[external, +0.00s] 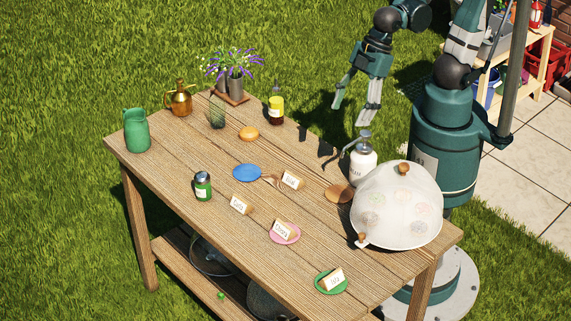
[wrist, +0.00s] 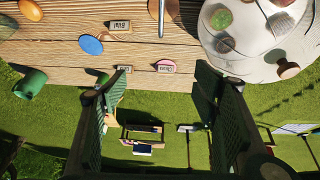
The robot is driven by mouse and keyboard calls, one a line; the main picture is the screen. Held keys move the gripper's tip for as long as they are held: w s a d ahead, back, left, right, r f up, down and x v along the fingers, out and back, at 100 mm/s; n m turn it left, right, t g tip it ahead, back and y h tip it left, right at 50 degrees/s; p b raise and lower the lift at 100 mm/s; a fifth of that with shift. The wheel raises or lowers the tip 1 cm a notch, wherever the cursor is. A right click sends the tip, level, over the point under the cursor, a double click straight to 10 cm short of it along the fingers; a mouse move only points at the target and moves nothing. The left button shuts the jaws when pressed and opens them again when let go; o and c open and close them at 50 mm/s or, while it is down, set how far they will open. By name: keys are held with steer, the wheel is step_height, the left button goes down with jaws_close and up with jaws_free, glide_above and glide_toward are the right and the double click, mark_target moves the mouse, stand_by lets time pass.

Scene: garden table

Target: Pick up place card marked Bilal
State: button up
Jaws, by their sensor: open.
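The place card marked Bilal (wrist: 119,25) is a small light block standing on the wooden table, just right of the blue plate (wrist: 91,45). In the external view the card (external: 292,180) is small and its lettering is hard to read; the blue plate (external: 247,173) is to its left. My gripper (external: 355,108) is open and empty, well above the table's robot-side edge and away from the card. In the wrist view its two fingers (wrist: 150,92) are spread wide with only lawn and table edge between them.
Other place cards stand at the front (external: 240,204), on a pink plate (external: 285,237) and on a green plate (external: 325,287). A translucent dome (external: 397,212) and a white pump bottle (external: 363,165) stand right of the card. A small brown item (external: 270,181) lies by it.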

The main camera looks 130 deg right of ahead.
steer(key=w+d+f+g, duration=0.2)
steer(key=w+d+f, duration=0.5)
steer(key=f, duration=0.1)
steer(key=g, duration=0.3)
glide_above(293, 175)
steer(key=f, duration=1.1)
steer(key=shift+a+f, duration=0.15)
steer(key=shift+a, duration=0.15)
steer(key=shift+d+f+n, duration=0.3)
steer(key=shift+d+f, duration=0.05)
steer(key=shift+f, duration=0.45)
steer(key=shift+f+b, duration=0.45)
steer(key=shift+f, duration=0.8)
steer(key=shift+s+f+b, duration=0.15)
steer(key=shift+f+b, duration=0.35)
steer(key=shift+f, duration=2.1)
